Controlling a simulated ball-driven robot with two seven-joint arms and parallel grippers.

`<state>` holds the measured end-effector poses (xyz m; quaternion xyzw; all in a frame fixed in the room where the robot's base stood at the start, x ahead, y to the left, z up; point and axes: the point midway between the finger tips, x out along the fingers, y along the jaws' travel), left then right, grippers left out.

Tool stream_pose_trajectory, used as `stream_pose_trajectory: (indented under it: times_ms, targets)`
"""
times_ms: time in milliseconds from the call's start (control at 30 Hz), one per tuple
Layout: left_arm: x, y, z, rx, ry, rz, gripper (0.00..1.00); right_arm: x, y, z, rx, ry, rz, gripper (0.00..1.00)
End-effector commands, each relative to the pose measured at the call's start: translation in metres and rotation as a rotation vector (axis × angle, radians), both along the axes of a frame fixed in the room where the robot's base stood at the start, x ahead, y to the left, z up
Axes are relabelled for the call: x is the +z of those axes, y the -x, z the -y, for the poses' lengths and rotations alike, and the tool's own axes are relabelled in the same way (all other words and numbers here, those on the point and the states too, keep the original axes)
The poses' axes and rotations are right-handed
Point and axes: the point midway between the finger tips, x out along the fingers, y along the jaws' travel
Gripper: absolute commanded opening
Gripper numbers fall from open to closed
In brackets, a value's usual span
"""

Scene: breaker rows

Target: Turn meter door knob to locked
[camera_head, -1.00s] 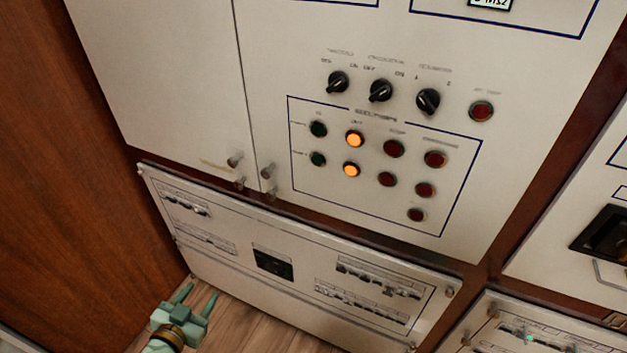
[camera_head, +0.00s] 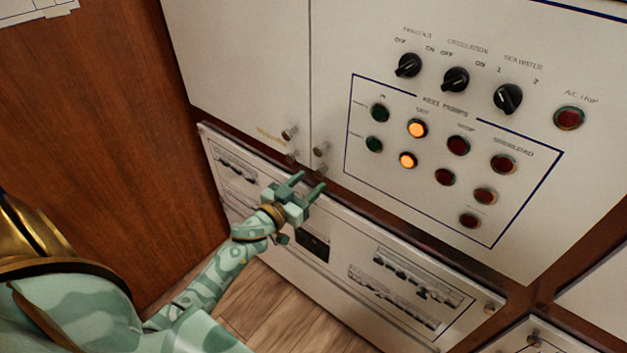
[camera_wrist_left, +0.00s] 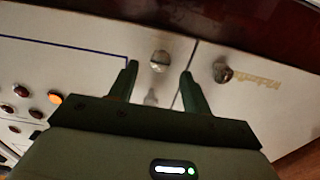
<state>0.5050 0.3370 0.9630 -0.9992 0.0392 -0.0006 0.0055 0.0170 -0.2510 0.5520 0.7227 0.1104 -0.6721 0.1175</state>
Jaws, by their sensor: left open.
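Two small metal knobs sit at the lower edge of the white cabinet, either side of a vertical seam. The left knob (camera_head: 290,133) is on the left door (camera_head: 240,70), by a faint yellowish label that I cannot read. The right knob (camera_head: 320,149) is on the panel with the switches. I cannot tell which is the meter door knob, or its setting. My left gripper (camera_head: 311,180) is open and empty, just below the right knob. In the left wrist view that knob (camera_wrist_left: 160,61) shows between the fingertips, and the labelled knob (camera_wrist_left: 222,72) lies to the right.
Black rotary switches (camera_head: 456,80), lit orange buttons (camera_head: 417,128) and red buttons (camera_head: 458,145) are on the right panel. A lower breaker panel (camera_head: 350,250) lies beneath my gripper. A wooden wall (camera_head: 110,130) stands at the left.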

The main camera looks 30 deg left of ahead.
Motion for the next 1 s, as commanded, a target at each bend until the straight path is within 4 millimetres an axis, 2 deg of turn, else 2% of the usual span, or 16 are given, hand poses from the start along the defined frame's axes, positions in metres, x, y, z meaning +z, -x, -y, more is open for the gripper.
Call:
stream_pose_trajectory:
  times_ms: [100, 200, 500, 533, 667, 700, 1000]
  targets:
    - [-0.001, -0.016, 0.001, 0.000, 0.000, 0.000, 0.48, -0.004, 0.001, 0.000, 0.000, -0.001, -0.001, 0.45]
    - [-0.001, -0.023, 0.002, 0.000, -0.001, -0.001, 0.48, -0.004, 0.000, 0.000, 0.000, -0.001, -0.001, 0.45]
    - [0.000, -0.026, 0.002, 0.000, 0.000, 0.000, 0.48, -0.004, 0.000, 0.001, 0.001, 0.001, -0.001, 0.45]
    - [0.000, -0.026, 0.002, 0.000, 0.000, 0.000, 0.43, -0.004, 0.000, 0.001, 0.001, 0.001, -0.001, 0.45]
    - [0.000, -0.026, 0.002, 0.000, 0.000, -0.001, 0.07, -0.004, 0.000, 0.002, 0.001, 0.002, 0.000, 0.45]
    - [0.000, -0.026, 0.002, 0.000, 0.000, -0.001, 0.04, -0.004, 0.000, 0.002, 0.001, 0.002, 0.000, 0.45]
    - [0.000, -0.025, 0.002, 0.000, -0.026, 0.001, 0.04, -0.004, 0.000, 0.003, 0.001, 0.003, 0.000, 0.45]
